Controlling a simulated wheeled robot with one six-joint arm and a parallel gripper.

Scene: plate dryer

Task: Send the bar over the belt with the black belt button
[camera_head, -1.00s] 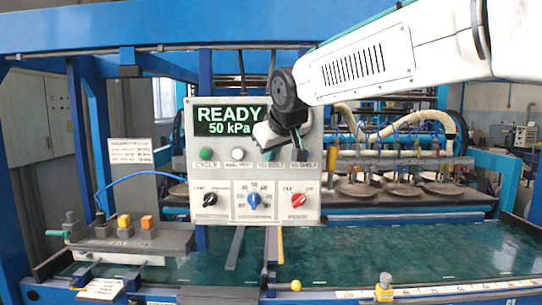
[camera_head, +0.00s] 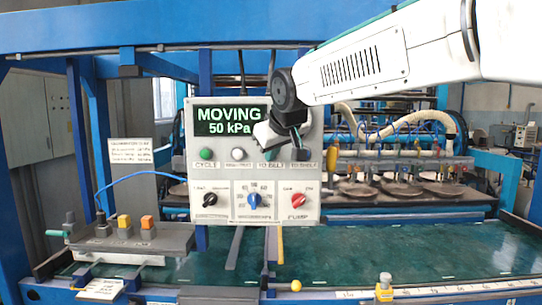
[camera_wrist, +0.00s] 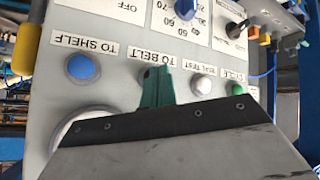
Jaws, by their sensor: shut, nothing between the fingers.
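The grey control panel (camera_head: 230,175) hangs in the middle of the head view, and its display (camera_head: 231,121) reads "MOVING 50 kPa". My gripper (camera_head: 291,139) is at the panel's upper right, shut and empty. In the wrist view its green fingertips (camera_wrist: 155,86) are at the "TO BELT" label and cover the button there; I cannot tell whether they touch it. The bar (camera_head: 400,164) with round suction cups (camera_head: 440,188) is to the right behind the panel. The green belt (camera_head: 400,250) runs below.
On the panel are a green cycle button (camera_head: 207,154), a white seal test button (camera_head: 237,154), a blue shelf button (camera_wrist: 81,67), and black (camera_head: 210,199), blue (camera_head: 254,199) and red (camera_head: 297,200) knobs. A grey box (camera_head: 130,240) stands at left. A blue frame surrounds everything.

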